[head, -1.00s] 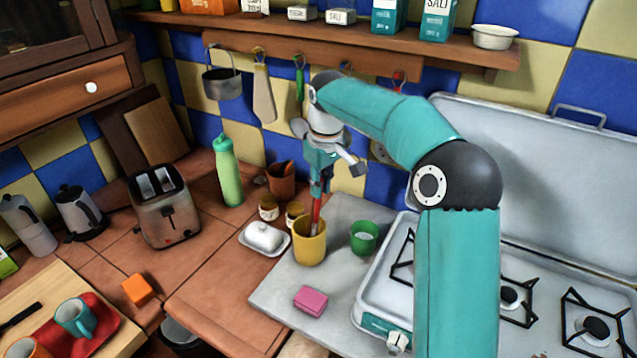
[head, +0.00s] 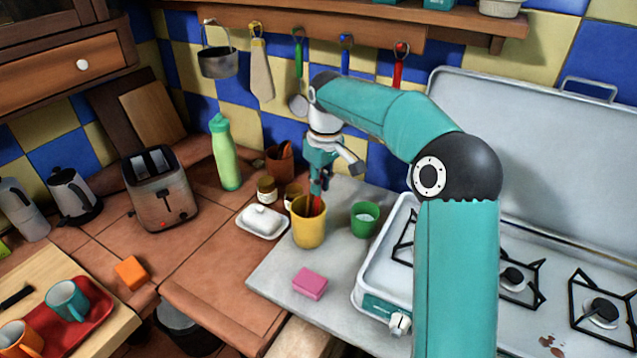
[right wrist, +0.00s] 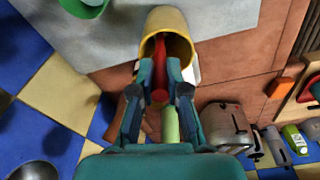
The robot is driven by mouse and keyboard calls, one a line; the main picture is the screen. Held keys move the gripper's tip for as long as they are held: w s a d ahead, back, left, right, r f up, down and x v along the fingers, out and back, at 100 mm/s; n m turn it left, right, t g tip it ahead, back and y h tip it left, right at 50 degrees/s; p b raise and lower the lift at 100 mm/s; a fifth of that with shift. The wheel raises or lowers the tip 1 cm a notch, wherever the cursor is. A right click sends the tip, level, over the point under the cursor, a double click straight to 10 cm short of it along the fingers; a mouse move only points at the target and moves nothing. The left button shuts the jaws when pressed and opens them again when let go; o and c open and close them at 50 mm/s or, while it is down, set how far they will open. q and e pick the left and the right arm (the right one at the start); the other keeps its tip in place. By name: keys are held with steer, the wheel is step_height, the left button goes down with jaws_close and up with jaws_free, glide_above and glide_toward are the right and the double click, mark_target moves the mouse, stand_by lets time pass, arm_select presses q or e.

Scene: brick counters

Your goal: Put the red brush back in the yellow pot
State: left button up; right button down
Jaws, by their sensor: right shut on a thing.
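The yellow pot (head: 309,230) stands upright on the grey counter top, left of a green cup. My right gripper (head: 316,192) points down just above the pot's mouth and is shut on the red brush (head: 316,206). The brush's lower part is inside the pot, hidden by the wall in the head view. In the right wrist view the red brush (right wrist: 160,72) sits between the fingertips (right wrist: 163,80) and reaches into the mouth of the yellow pot (right wrist: 168,25). My left gripper is not in view.
The green cup (head: 364,219) stands close right of the pot. A white butter dish (head: 263,222) and small jars (head: 267,189) are close left and behind. A pink sponge (head: 310,283) lies in front. The stove (head: 385,275) is at right.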

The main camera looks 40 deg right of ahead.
steer(key=c, duration=1.1)
jaws_free()
steer(key=r, duration=0.4)
steer(key=s+r, duration=0.1)
steer(key=r, duration=0.6)
steer(key=shift+s+a+r, duration=0.15)
steer(key=shift+r, duration=0.25)
